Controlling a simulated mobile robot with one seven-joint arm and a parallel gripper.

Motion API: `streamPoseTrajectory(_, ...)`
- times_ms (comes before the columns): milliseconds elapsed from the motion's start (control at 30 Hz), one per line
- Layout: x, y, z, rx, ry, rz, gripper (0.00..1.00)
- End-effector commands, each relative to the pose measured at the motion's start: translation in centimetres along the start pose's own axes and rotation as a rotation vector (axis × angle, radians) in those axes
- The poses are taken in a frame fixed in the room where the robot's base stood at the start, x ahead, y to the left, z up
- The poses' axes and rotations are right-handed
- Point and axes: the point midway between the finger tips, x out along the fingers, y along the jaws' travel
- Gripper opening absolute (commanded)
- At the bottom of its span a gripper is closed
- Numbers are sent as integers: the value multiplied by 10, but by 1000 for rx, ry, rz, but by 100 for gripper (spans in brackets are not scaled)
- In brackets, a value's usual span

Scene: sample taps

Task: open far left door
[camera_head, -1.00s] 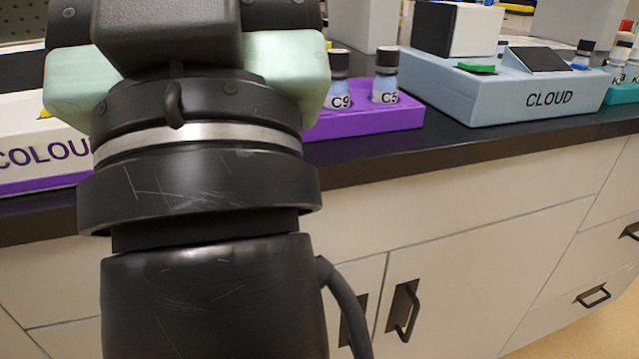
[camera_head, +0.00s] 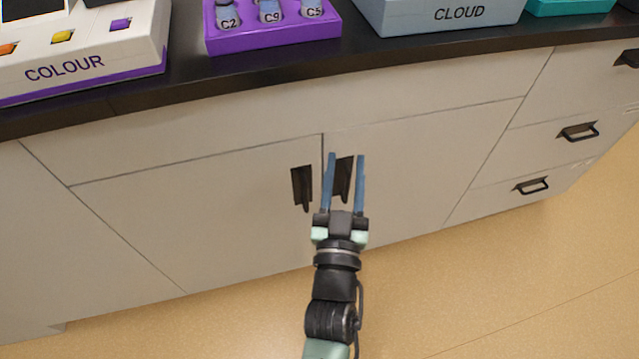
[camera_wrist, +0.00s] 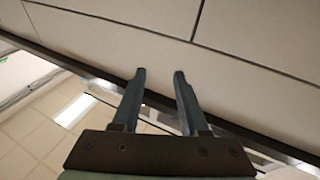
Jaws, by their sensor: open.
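The cabinet under the bench has a left door (camera_head: 190,225) with a dark handle (camera_head: 301,188) near its right edge. The right door (camera_head: 430,165) beside it has its own dark handle (camera_head: 343,180) near the middle seam. Both doors look shut. My gripper (camera_head: 346,157) is open, with its two blue-grey fingers on either side of the right door's handle in the head view; contact cannot be told. In the wrist view my gripper (camera_wrist: 160,73) has nothing visible between its fingers, and door seams show beyond. No handle shows there.
A dark countertop (camera_head: 200,95) runs above the doors. On it stand a COLOUR box (camera_head: 110,75), a purple vial rack (camera_head: 275,37) and a CLOUD box (camera_head: 430,15). Drawers with handles (camera_head: 580,131) are at the right. The floor (camera_head: 500,270) in front is clear.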

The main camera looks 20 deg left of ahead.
Motion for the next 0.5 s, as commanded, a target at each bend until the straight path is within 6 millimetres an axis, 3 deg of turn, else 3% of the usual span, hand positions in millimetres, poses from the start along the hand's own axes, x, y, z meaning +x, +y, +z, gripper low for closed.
streamPoseTrajectory(33,-29,-14,34,7,-68,-44,43)
streamPoseTrajectory(100,-64,-29,69,19,-126,-97,43)
streamPoseTrajectory(233,-112,-46,106,40,-194,-164,43)
streamPoseTrajectory(367,-127,-52,118,49,-214,-189,43)
streamPoseTrajectory(500,-113,-55,122,49,-212,-190,43)
